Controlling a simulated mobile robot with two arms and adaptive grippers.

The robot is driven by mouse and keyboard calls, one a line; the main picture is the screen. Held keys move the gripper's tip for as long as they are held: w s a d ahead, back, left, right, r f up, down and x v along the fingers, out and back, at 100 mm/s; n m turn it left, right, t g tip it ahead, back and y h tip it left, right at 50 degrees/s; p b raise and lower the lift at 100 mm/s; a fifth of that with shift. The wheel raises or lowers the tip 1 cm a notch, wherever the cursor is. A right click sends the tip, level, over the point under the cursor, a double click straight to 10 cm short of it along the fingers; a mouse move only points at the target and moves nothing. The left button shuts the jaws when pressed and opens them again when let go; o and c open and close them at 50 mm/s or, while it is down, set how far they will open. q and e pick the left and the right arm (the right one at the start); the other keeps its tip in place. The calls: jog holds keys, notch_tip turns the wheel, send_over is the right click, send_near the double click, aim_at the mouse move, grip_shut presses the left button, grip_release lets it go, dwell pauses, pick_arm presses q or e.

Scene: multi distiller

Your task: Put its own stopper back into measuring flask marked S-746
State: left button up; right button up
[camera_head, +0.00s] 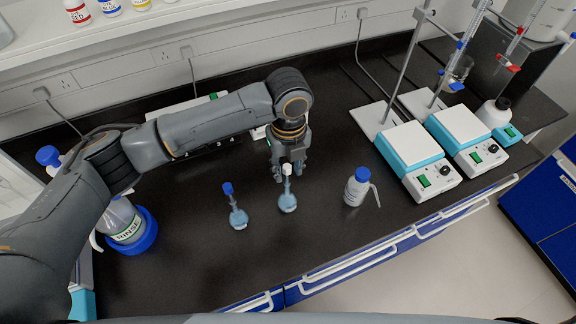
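Two small measuring flasks with pale blue liquid stand upright on the black bench. One flask (288,203) has a white stopper (286,168) at the top of its neck. The other flask (238,218), to its left, has a blue stopper (228,188) at its top. No mark such as S-746 is readable on either. My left gripper (287,175) points down at the white stopper, with its fingers close around or just behind it. Whether the fingers touch it or are closed on it I cannot tell. My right gripper is not in view.
Two stirrer plates (408,146) (459,125) with stands are farther right. A RINSE bottle (124,222) in a blue holder is at left. The bench in front of the flasks is clear.

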pick_arm(q)
jog(key=shift+r, duration=0.1)
notch_tip(320, 180, up, 12)
dwell(0.6)
jog(key=shift+d+f, duration=0.1)
jog(key=shift+f, duration=0.1)
dwell(0.3)
